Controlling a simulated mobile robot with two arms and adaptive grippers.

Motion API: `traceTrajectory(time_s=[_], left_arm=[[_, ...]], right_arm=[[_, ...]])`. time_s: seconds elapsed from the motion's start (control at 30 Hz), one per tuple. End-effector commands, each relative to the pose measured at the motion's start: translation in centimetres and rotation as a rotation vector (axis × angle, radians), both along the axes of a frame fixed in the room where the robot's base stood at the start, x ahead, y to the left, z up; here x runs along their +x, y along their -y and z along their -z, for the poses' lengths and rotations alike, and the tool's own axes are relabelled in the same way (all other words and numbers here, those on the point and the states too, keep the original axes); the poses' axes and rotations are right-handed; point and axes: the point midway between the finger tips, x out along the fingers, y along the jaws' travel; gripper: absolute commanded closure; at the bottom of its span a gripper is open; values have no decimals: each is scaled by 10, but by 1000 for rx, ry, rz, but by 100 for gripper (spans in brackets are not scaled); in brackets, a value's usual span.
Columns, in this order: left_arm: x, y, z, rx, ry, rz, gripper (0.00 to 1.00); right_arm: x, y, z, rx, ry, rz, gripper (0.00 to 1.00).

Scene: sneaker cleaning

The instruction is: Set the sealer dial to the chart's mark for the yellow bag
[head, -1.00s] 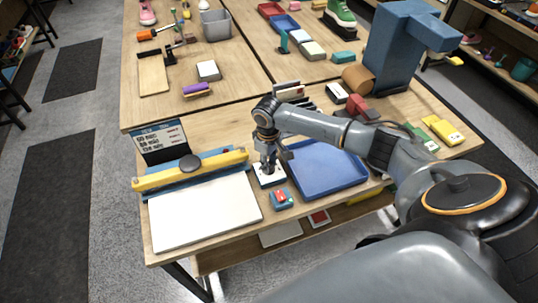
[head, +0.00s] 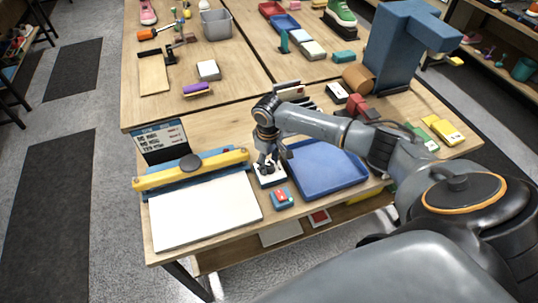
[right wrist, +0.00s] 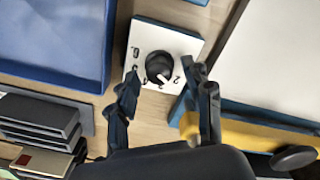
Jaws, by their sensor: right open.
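The sealer dial is a black knob (right wrist: 158,67) on a white panel (right wrist: 188,45) with dark numerals around it. The knob's white mark points toward the lower numerals, near the 2; the exact numeral is too blurred to tell. In the head view the panel (head: 262,183) sits between the sealer (head: 190,172) and the blue tray. My right gripper (head: 269,160) is over the dial, open, its fingers on either side of the knob in the right wrist view (right wrist: 165,80); I cannot tell whether they touch it. The chart (head: 161,142) stands behind the sealer, its text unreadable. My left gripper is out of view.
The blue tray (head: 325,190) lies right of the dial panel. A small blue and red item (head: 282,198) is in front, near the table edge. The sealer's white plate (head: 205,212) is at left. Yellow and green blocks (head: 445,132) lie at far right.

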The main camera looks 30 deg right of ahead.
Motion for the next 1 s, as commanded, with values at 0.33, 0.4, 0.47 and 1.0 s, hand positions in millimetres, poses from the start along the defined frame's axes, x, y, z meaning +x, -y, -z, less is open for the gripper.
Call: traceTrajectory(time_s=[0.33,0.4,0.47,1.0], left_arm=[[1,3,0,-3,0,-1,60],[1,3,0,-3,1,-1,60],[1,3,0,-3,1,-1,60],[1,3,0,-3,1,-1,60]], right_arm=[[1,-1,-66,0,5,-1,50],[1,-1,-80,0,4,-1,50],[0,-1,-90,-1,3,-1,50],[0,-2,-116,0,0,0,50]])
